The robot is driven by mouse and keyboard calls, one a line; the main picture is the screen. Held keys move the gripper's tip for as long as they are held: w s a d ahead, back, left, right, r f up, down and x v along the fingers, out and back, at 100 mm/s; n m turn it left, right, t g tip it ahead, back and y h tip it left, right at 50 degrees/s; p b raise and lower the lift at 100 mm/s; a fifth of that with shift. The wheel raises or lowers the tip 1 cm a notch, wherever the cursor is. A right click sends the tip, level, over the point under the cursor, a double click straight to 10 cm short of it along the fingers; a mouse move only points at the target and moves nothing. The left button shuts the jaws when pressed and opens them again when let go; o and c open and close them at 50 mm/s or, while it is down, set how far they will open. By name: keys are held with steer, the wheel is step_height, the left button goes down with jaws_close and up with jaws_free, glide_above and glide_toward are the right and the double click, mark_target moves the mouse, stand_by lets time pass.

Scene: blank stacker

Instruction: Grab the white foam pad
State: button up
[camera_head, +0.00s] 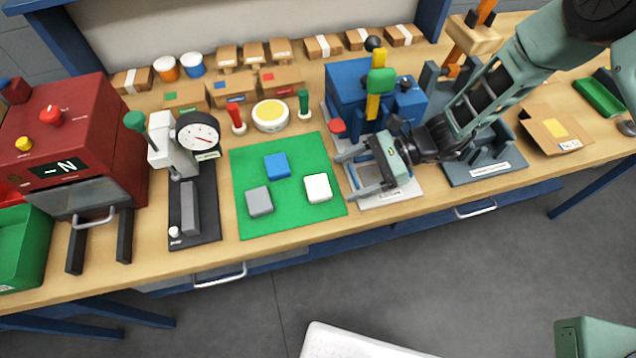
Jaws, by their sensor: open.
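The white foam pad (318,188) is a small white block with rounded edges. It lies on the right part of a green mat (290,219) on the workbench. A blue block (277,166) and a grey block (260,201) lie on the same mat, to its left. My gripper (346,174) is open and empty, just right of the white pad, with its fingers pointing left near the mat's right edge. Its fingers appear apart from the pad. Its height above the bench is hard to tell.
A blue machine (362,88) with a green-topped lever stands behind my gripper. A dial gauge stand (184,150) is left of the mat, and a red machine (72,146) stands farther left. A yellow-topped round tin (270,116) and small boxes line the back.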

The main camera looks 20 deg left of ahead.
mark_target(327, 184)
steer(key=p+x, duration=0.2)
steer(key=x, duration=0.1)
steer(key=shift+s+a, duration=0.1)
steer(key=shift+a, duration=0.25)
steer(key=shift+s+a+f, duration=0.15)
steer(key=shift+a+f, duration=0.25)
steer(key=c, duration=1.1)
